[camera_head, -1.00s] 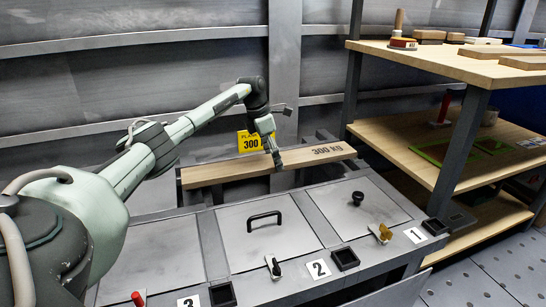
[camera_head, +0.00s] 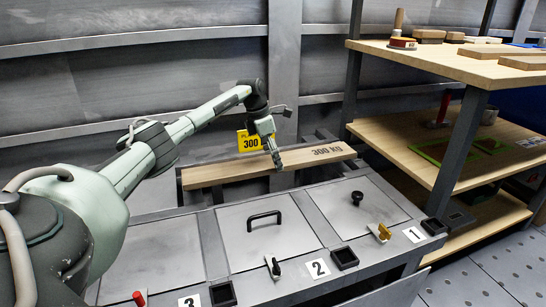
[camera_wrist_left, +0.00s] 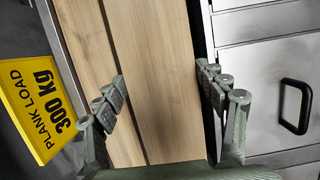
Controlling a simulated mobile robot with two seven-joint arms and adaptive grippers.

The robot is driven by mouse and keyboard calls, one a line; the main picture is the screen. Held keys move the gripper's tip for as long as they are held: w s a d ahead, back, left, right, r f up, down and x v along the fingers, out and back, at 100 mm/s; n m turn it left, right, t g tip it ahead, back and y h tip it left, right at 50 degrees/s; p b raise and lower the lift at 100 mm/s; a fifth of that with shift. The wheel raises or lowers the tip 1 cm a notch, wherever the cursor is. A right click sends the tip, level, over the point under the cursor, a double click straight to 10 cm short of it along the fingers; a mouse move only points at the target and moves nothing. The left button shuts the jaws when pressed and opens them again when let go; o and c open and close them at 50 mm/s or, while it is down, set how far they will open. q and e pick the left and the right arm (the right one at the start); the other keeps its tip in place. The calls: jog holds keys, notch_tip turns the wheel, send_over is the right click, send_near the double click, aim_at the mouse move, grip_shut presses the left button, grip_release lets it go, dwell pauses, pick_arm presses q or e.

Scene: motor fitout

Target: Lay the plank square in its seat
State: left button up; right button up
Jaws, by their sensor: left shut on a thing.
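The long pale wooden plank (camera_head: 225,172), marked 300 KG, lies along the back of the grey bench, behind the lidded bays. In the left wrist view the plank (camera_wrist_left: 165,60) runs lengthwise between my fingers, with a dark seam along its left part. My left gripper (camera_head: 276,160) comes down from above near the middle of the plank. It also shows in the left wrist view (camera_wrist_left: 165,92), one finger set on each side, shut on the plank. The seat under the plank is hidden, so I cannot tell whether it lies square. My right gripper is out of view.
A yellow plank-load sign (camera_head: 249,142) stands behind the plank. In front are grey lids with a black handle (camera_head: 264,220) and a black knob (camera_head: 357,198). A wooden shelf unit (camera_head: 455,65) stands to the right, close to the plank's right end.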

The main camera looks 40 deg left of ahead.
pick_arm(q)
jog(key=shift+f+b, duration=0.3)
jog(key=shift+f, duration=1.15)
jog(key=shift+f, duration=0.1)
jog(key=shift+f+b, duration=0.5)
jog(key=shift+f, duration=0.55)
dwell(0.4)
jog(key=shift+f, duration=0.6)
dwell(1.7)
jog(key=o, duration=1.7)
jog(key=shift+c, duration=0.2)
jog(key=shift+o, duration=0.4)
jog(key=shift+f, duration=0.1)
